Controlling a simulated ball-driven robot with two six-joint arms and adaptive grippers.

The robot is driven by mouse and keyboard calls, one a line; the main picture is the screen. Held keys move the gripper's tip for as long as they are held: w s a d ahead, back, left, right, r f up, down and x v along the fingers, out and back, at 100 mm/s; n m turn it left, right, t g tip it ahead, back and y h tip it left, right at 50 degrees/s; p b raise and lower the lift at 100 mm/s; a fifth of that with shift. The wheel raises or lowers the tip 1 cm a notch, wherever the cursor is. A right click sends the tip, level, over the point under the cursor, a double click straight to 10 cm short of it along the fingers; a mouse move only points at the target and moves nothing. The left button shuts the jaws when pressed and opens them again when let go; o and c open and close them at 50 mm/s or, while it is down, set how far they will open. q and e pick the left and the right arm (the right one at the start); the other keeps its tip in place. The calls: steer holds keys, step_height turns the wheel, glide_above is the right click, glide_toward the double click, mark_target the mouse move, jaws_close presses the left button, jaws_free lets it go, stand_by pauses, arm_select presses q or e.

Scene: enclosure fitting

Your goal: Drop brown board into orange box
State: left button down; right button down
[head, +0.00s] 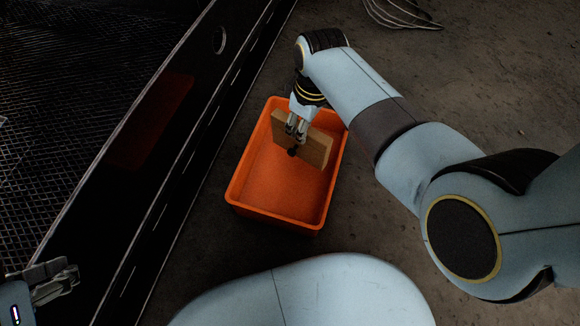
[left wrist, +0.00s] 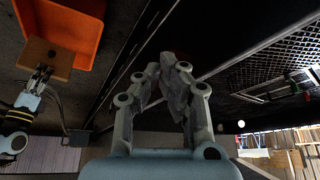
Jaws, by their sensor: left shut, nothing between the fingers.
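The brown board (head: 316,150) is a flat wooden piece, held on edge and tilted over the orange box. The orange box (head: 234,190) is an open tray on the floor; its inside shows no other object. My right gripper (head: 296,132) is over the box with its fingers closed on the board. In the left wrist view the board (left wrist: 50,57) shows in front of the orange box (left wrist: 72,20). My left gripper (head: 62,278) is at the lower left, well away from the box, shut and empty. Its fingers fill the middle of the left wrist view (left wrist: 170,75).
A black enclosure (head: 150,130) with a mesh panel and a raised metal edge runs along the left, close to the box. A wire object (head: 400,14) lies on the floor at the top. The floor right of the box is clear beneath my right arm.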

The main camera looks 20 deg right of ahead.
arm_select(q)
steer(key=shift+w+f+t+b, duration=0.25)
steer(key=shift+f+t+b, duration=0.25)
steer(key=shift+f+t, duration=0.4)
steer(key=shift+w+f+t+b, duration=0.2)
steer(key=shift+f+t+b, duration=0.35)
steer(key=shift+f, duration=0.5)
arm_select(e)
steer(key=shift+w+f, duration=0.1)
steer(key=shift+f, duration=1)
